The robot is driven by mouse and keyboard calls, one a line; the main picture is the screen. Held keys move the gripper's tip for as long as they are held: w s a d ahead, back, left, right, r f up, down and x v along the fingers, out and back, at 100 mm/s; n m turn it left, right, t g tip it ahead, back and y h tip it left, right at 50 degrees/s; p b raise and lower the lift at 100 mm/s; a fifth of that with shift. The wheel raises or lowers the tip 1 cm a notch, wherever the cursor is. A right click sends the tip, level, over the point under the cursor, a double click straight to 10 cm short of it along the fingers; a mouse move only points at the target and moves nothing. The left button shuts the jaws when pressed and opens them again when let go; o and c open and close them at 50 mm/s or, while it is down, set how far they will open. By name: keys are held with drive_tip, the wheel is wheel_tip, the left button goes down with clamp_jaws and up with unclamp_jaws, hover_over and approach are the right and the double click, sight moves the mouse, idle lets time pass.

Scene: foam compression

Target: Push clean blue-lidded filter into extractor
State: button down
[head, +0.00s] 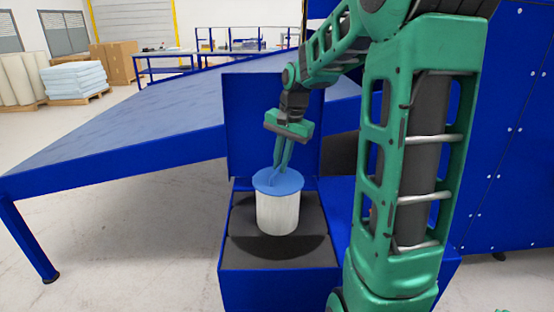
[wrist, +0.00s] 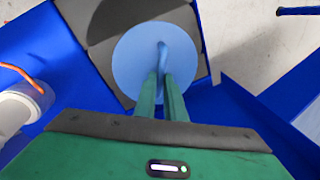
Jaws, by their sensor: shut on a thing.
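The filter (head: 278,211) has a white pleated body and a blue lid (head: 278,182) with a raised handle. It is upright over the dark round recess in the black top of the blue extractor box (head: 265,287). Whether its base touches the recess floor is hard to tell. My gripper (head: 281,166) comes from above, its green fingers shut on the lid's handle. The wrist view shows the fingers (wrist: 161,85) closed around the handle at the middle of the round lid (wrist: 150,95). The filter's body is hidden there under the lid.
A raised blue panel (head: 268,120) stands behind the box. A large blue sloped table (head: 120,135) lies to the left, and blue machine walls (head: 510,150) to the right. In the wrist view, a white cylindrical thing (wrist: 20,103) sits at the left.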

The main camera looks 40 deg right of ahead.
sight(286, 179)
drive_tip(key=shift+f, duration=3.55)
wheel_tip(286, 179, down, 6)
drive_tip(key=shift+f, duration=1.05)
idle(1.3)
drive_tip(key=c, duration=1.7)
unclamp_jaws()
drive_tip(key=shift+c, duration=0.2)
drive_tip(key=shift+r, duration=0.1)
drive_tip(key=r, duration=0.3)
drive_tip(key=s+r, duration=0.1)
drive_tip(key=r, duration=0.3)
drive_tip(key=d+r, duration=0.1)
drive_tip(key=r, duration=0.2)
drive_tip(key=shift+s+r, duration=0.2)
drive_tip(key=shift+s, duration=0.1)
